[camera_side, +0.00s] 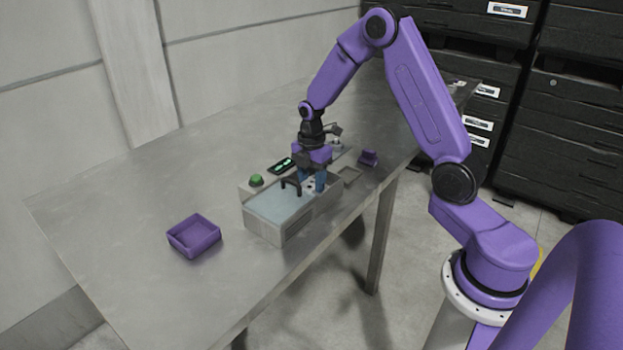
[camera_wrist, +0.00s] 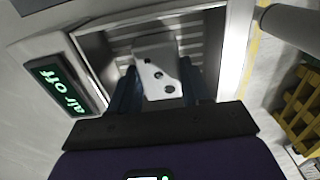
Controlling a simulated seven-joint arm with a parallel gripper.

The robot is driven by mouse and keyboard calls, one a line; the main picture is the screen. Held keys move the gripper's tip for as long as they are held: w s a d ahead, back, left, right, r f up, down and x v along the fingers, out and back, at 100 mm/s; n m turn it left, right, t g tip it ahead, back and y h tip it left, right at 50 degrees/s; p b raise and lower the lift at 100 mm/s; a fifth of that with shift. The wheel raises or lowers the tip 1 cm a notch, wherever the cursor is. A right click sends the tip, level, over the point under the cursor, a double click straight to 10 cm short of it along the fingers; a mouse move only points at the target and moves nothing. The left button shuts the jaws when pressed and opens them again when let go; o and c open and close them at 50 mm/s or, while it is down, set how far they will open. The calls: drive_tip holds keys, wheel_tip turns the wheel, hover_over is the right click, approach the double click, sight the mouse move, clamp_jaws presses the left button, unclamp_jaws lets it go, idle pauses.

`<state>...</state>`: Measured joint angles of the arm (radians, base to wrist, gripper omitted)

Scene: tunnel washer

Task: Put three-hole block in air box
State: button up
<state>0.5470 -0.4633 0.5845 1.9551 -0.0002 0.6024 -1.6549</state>
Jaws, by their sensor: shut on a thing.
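The pale three-hole block (camera_wrist: 160,72) is between the two blue fingers of my gripper (camera_wrist: 158,92) in the wrist view; dark holes show on its face. My gripper (camera_side: 313,182) points down over the middle of the grey machine in the side view, shut on the block. In the wrist view the block and fingertips are at the mouth of the air box (camera_wrist: 236,50), a light-walled opening with a ridged grey inside. How deep the block sits is hard to tell. A display (camera_wrist: 66,86) beside the opening reads "air off"; it also shows in the side view (camera_side: 281,165).
The washer (camera_side: 283,232) has a pale-blue lid or basin at its left end, a black handle (camera_side: 291,184) and a green button (camera_side: 256,180).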

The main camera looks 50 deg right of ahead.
drive_tip(key=o, duration=1.7)
drive_tip(key=shift+o, duration=0.2)
drive_tip(key=shift+r, duration=0.1)
drive_tip(key=shift+r, duration=3.65)
